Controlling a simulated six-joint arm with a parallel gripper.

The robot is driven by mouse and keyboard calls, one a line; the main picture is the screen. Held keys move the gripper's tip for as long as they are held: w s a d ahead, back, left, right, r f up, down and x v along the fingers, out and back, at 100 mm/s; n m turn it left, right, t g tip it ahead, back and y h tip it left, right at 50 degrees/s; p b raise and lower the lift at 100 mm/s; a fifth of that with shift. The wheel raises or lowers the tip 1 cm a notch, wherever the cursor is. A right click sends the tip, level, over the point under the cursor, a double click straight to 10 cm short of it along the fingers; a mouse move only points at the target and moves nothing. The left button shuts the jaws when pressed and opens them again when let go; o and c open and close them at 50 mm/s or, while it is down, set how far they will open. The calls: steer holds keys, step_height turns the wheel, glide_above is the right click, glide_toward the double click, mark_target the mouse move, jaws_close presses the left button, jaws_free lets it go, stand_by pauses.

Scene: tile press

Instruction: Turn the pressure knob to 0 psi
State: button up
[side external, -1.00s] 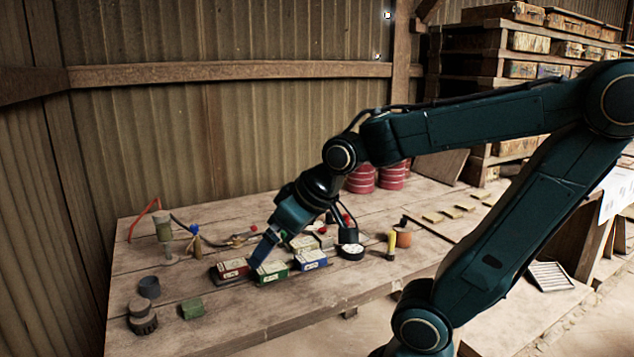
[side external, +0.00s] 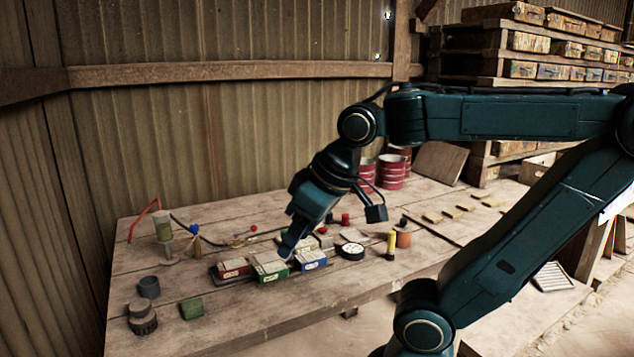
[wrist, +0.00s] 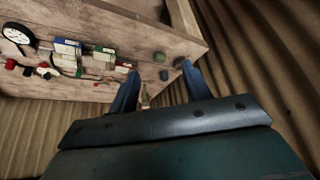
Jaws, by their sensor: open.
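My gripper (side external: 290,246) is tilted down over the row of small boxes on the wooden bench, its jaws apart and empty. In the wrist view my gripper's two blue fingers (wrist: 159,69) are spread, with nothing held between them. A round black dial with a white face (side external: 351,250) lies to the right of the boxes; it also shows at the upper left of the wrist view (wrist: 18,33). Small red knob-like parts (side external: 345,219) stand behind the dial. I cannot tell which part is the pressure knob, and its reading is too small to make out.
A red box (side external: 234,267), a green box (side external: 270,272) and a blue box (side external: 311,260) stand near the bench's front. A yellow cylinder (side external: 390,245) is right of the dial. Dark cylinders (side external: 142,318) sit front left. Red tins (side external: 392,172) stand behind. Bare bench (side external: 255,315) lies in front.

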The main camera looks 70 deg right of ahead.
steer(key=w+d+r+m+g+h, duration=0.15)
steer(key=w+d+m, duration=0.35)
steer(key=w+d, duration=0.5)
steer(key=w+d+r+m+g+h, duration=0.15)
steer(key=w+d+m, duration=0.4)
steer(key=d, duration=0.75)
steer(key=d+f+m+g, duration=0.1)
steer(key=d+f, duration=0.3)
steer(key=d, duration=0.5)
steer(key=d+f+m, duration=0.3)
steer(key=d+f, duration=0.2)
steer(key=d, duration=0.4)
steer(key=d+f+m+g+h, duration=0.1)
steer(key=d+f, duration=0.3)
steer(key=d, duration=0.5)
steer(key=shift+w+f+m+g, duration=0.2)
steer(key=shift+f+m+g, duration=0.15)
steer(key=shift+m, duration=0.3)
steer(key=shift+d, duration=0.1)
steer(key=x, duration=1.3)
steer(key=shift+d+f, duration=0.15)
steer(key=shift+f, duration=0.15)
steer(key=shift+c, duration=0.2)
steer(key=c, duration=1)
